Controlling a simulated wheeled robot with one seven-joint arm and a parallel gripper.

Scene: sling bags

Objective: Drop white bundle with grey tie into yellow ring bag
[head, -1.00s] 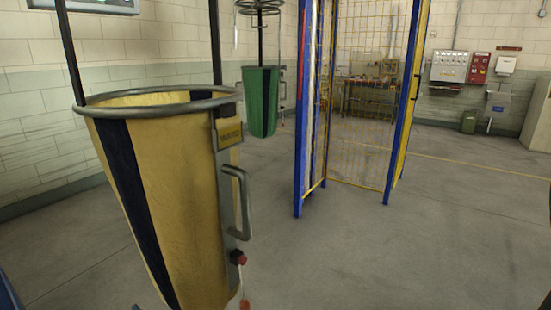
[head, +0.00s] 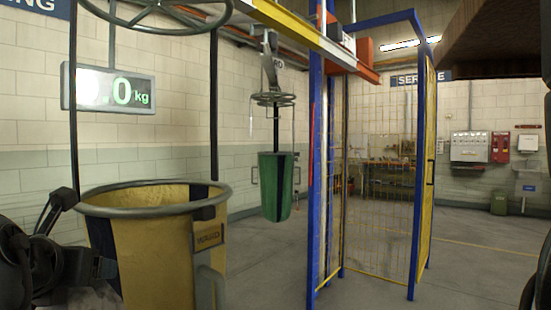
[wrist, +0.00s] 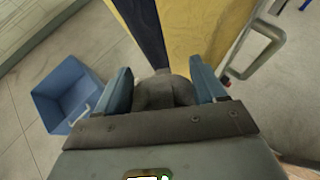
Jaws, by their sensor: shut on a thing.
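The yellow ring bag (head: 150,245) hangs at the left of the head view, its round metal rim open at the top and a dark stripe down its side. It also shows at the top of the wrist view (wrist: 200,30), beyond the fingers. My gripper (wrist: 162,72) is shut on a soft grey bundle (wrist: 165,92) between its two blue fingers. Only a grey part of the bundle shows, and no white can be made out. Dark arm parts of mine stand left of the bag's rim in the head view. The bundle cannot be made out there.
A blue bin (wrist: 70,98) stands on the floor left of the fingers. A metal handle (wrist: 255,45) sticks out from the bag's side. A green bag (head: 276,185) hangs farther back. A blue-framed mesh cage (head: 375,170) stands to the right. A scale display (head: 112,88) hangs above.

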